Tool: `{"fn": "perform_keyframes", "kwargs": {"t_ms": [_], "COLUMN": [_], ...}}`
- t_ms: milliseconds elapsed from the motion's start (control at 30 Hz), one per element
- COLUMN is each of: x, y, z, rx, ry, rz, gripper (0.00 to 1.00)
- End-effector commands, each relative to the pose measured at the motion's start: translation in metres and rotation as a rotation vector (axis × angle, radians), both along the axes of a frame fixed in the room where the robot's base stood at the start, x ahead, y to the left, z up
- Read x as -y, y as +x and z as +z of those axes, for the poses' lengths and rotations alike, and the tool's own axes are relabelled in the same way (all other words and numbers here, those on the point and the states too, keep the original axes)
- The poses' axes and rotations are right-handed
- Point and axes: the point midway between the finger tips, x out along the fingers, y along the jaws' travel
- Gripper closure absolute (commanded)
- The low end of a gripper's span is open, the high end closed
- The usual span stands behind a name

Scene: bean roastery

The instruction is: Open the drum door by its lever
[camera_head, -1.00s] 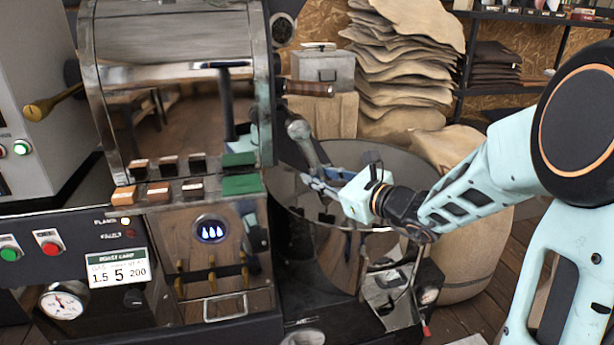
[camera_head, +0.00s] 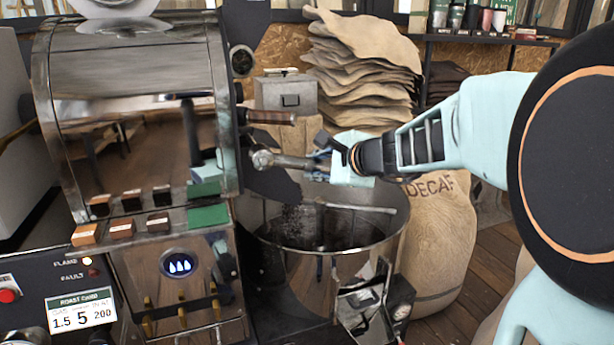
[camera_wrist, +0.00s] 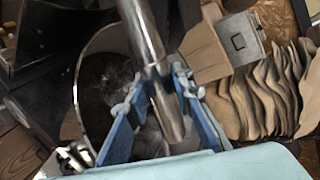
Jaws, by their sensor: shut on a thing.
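The lever (camera_head: 287,161) is a shiny metal rod with a round knob at its left end, on the right side of the steel roaster drum (camera_head: 150,150). It lies almost level in the head view. My gripper (camera_head: 319,165) is shut on the lever's right end. In the wrist view the lever (camera_wrist: 148,40) runs between the blue fingers of my gripper (camera_wrist: 157,80). A dark plate (camera_head: 272,186), possibly the drum door, shows below the lever. The opening behind it is hidden.
A round metal cooling bin (camera_head: 330,262) stands under the lever, with dark grainy matter and pale specks inside. A wooden handle (camera_head: 271,117) juts out above the lever. Stacked sacks (camera_head: 365,75) and a DECAF sack (camera_head: 440,240) stand behind and to the right.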

Motion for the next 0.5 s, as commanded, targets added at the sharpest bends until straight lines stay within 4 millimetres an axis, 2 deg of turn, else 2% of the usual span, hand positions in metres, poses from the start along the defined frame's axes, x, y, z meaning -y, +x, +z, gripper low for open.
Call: {"fn": "perform_keyframes", "kwargs": {"t_ms": [200, 500], "x": [0.004, 0.005], "y": [0.001, 0.001], "z": [0.014, 0.021], "rx": [0.03, 0.047], "ry": [-0.106, -0.168], "rz": [-0.001, -0.002], "gripper": [1.0, 1.0]}}
